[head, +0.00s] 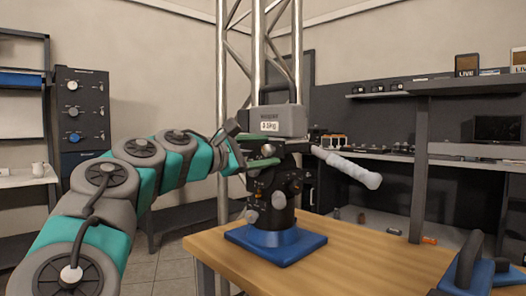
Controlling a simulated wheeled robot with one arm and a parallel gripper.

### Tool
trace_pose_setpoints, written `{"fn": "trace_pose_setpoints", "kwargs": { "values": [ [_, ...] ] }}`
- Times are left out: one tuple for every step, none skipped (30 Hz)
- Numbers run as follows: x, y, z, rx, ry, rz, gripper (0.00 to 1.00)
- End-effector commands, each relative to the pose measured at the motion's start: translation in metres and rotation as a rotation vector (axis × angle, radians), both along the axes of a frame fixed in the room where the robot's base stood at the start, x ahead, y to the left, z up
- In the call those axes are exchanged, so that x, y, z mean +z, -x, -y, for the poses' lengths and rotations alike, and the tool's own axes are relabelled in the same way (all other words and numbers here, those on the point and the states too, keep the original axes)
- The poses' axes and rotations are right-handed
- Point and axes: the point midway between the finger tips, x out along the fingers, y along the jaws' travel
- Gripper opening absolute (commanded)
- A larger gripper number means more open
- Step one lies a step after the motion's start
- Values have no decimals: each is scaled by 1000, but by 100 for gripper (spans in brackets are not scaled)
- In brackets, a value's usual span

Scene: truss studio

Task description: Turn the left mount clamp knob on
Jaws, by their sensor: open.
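A black tilting mount (279,181) stands upright on a blue base plate (276,244) on the wooden table. It has several small knobs. A pale grey round knob (279,200) faces me low on its front, and a smaller grey knob (251,215) sticks out at its lower left. I cannot tell for sure which is the left mount clamp knob. My gripper (244,150) is at the upper left of the mount, near its top plate and above both grey knobs. It is open and small in view. I see nothing held in it, and contact with the mount is unclear.
A grey weight block (279,121) sits on the mount. A white-wrapped handle (347,168) juts out right. The wooden table (350,262) is clear right of the base, with a blue-and-dark handled object (468,270) at its right. A metal truss (257,60) rises behind.

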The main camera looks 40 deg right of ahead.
Motion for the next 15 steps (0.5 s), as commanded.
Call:
{"fn": "trace_pose_setpoints", "kwargs": {
  "values": [
    [0,0,0,0,0,0,63],
    [0,0,0,0,0,0,63],
    [0,0,0,0,0,0,60],
    [0,0,0,0,0,0,56],
    [0,0,0,0,0,0,53],
    [0,0,0,0,0,0,49],
    [0,0,0,0,0,0,45],
    [0,0,0,0,0,0,42],
    [0,0,0,0,0,0,37],
    [0,0,0,0,0,0,34],
    [0,0,0,0,0,0,31],
    [0,0,0,0,0,0,26],
    [0,0,0,0,0,0,23],
    [0,0,0,0,0,0,19],
    [0,0,0,0,0,0,15]
  ]
}}
